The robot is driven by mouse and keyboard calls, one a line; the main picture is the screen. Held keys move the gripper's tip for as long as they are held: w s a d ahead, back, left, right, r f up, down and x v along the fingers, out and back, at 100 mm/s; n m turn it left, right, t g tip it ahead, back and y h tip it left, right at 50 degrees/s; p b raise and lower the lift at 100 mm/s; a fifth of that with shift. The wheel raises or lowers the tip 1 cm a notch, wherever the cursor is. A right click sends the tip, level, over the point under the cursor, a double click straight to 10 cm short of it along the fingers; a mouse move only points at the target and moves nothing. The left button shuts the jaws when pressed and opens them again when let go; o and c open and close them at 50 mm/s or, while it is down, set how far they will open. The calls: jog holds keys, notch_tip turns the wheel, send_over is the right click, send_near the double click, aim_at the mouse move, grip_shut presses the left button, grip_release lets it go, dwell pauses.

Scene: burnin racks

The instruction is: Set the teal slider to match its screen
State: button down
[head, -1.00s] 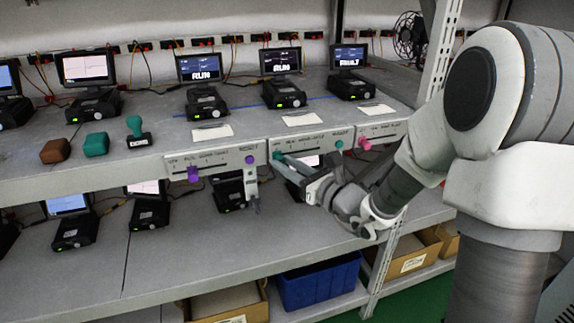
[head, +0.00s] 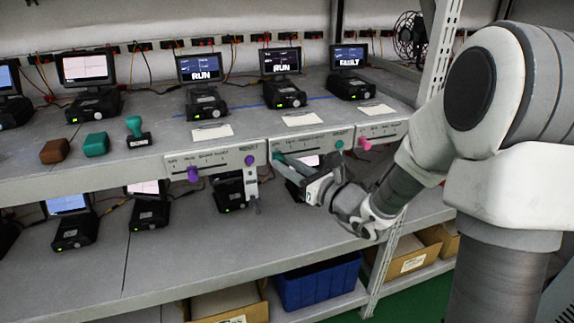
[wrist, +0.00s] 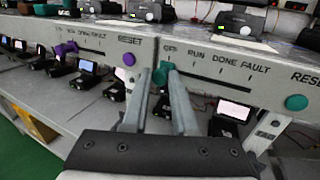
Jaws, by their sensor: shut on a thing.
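The teal slider (wrist: 161,76) sits at the left end of its slot, under the OFF label on the shelf-edge panel (wrist: 235,60). The marks read OFF, RUN, DONE, FAULT from left to right. My gripper (head: 290,163) reaches the panel's left end. In the wrist view my gripper (wrist: 157,78) has its fingers on either side of the teal knob, shut on it. The screen above this panel (head: 280,60) reads RUN. A teal RESET button (head: 339,144) is at the panel's right; it also shows in the wrist view (wrist: 296,102).
A purple-slider panel (head: 215,161) is at left and a pink-knobbed panel (head: 383,132) at right. Neighbouring screens read RUN (head: 199,68) and FAULT (head: 349,56). Brown (head: 54,151) and teal (head: 96,145) blocks and a teal-handled stamp (head: 136,131) stand on the shelf.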

dwell(0.4)
jog(key=d, duration=0.1)
jog(key=w+d, duration=0.1)
jog(key=d, duration=0.1)
jog(key=shift+d, duration=0.25)
jog(key=c, duration=0.7)
grip_release()
jog(key=shift+s, duration=0.1)
jog(key=shift+c, duration=0.2)
jog(key=p+v, duration=0.1)
jog(key=v, duration=1.6)
jog(key=shift+d, duration=0.15)
jog(key=shift+s, duration=0.1)
